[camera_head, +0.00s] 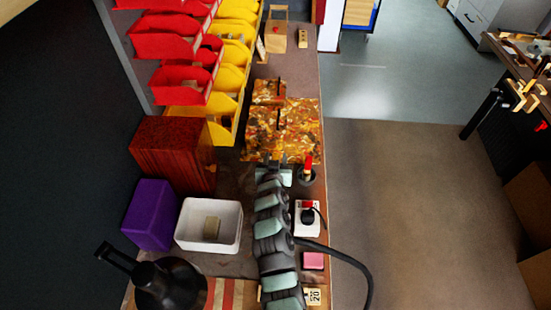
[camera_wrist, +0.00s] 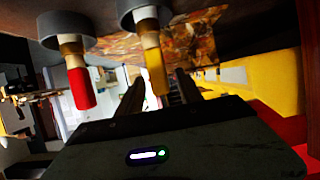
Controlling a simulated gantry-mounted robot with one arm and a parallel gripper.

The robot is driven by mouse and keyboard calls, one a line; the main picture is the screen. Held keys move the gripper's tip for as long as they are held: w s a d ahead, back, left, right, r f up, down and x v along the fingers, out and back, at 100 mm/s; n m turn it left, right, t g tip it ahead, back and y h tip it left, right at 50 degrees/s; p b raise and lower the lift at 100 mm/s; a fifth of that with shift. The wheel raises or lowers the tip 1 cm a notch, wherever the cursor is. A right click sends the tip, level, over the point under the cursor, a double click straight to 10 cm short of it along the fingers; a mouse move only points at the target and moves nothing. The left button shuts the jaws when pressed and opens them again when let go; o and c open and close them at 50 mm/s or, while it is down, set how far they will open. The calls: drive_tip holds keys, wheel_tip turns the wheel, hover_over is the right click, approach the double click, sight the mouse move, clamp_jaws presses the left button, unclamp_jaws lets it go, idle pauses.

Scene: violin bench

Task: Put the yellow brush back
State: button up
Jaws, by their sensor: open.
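The yellow brush (camera_wrist: 156,70) shows in the wrist view, which looks upside down. It sticks out of a dark round cup (camera_wrist: 143,10). My gripper (camera_wrist: 160,84) is open, with one finger on each side of the yellow handle in the picture; I cannot tell whether they touch it. A red brush (camera_wrist: 81,88) sticks out of a second dark cup (camera_wrist: 68,32) beside it. In the head view, my gripper (camera_head: 277,162) is over the bench by the red brush (camera_head: 309,162) in its cup (camera_head: 306,179). The yellow brush is hidden there behind my arm.
A mottled brown-gold panel (camera_head: 300,125) lies just beyond my gripper. Red bins (camera_head: 170,45) and yellow bins (camera_head: 226,78) stand at the back left. A white tray (camera_head: 192,243), a purple box (camera_head: 150,215) and a black lamp (camera_head: 170,285) are left of my arm. Open floor (camera_head: 390,220) lies right.

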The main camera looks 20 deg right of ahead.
drive_tip(key=v, duration=1.2)
drive_tip(key=shift+r, duration=0.25)
